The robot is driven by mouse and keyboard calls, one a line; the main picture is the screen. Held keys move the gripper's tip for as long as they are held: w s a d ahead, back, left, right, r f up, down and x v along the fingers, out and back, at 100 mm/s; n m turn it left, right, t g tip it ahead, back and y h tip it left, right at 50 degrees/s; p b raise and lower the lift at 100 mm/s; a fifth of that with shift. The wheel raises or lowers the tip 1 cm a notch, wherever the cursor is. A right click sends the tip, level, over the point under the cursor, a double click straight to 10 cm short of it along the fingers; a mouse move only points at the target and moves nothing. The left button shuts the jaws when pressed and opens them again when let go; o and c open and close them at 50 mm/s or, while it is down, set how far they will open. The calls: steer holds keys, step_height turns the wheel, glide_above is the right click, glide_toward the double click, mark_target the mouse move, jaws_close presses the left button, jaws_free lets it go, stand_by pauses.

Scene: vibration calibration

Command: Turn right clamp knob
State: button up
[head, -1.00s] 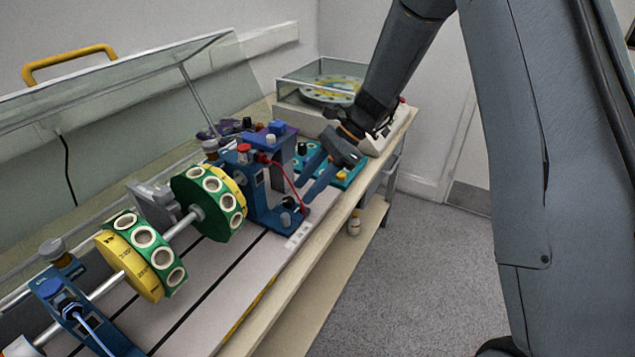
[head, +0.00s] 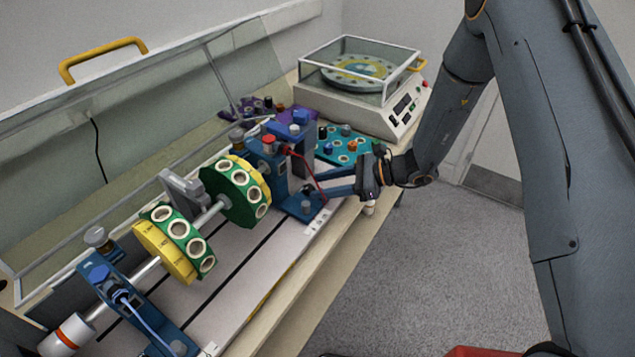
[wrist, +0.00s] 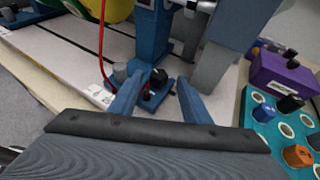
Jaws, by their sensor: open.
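The right blue bearing stand (head: 277,170) holds the right end of the shaft. A grey knob (head: 236,135) and a red knob (head: 268,140) sit near its top; I cannot tell for sure which is the clamp knob. My gripper (head: 322,184) is open and empty, pointing left at the stand's lower right side. In the wrist view, my gripper's fingers (wrist: 160,84) spread either side of a small black knob (wrist: 158,76) at the stand's foot, with no visible grip. A grey knob (wrist: 121,70) shows beside the left finger.
The left blue stand (head: 110,285) has its own grey knob (head: 96,237). Green-and-yellow discs (head: 230,190) sit on the shaft. A red cable (head: 312,172) hangs close to my fingers. A teal tray (head: 340,148) and a glass-covered machine (head: 390,110) stand behind. The raised clear cover (head: 150,140) is at left.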

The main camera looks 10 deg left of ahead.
steer(key=shift+a+f, duration=0.25)
steer(key=shift+a, duration=0.35)
steer(key=c, duration=1)
steer(key=shift+a, duration=0.15)
steer(key=shift+c, duration=0.2)
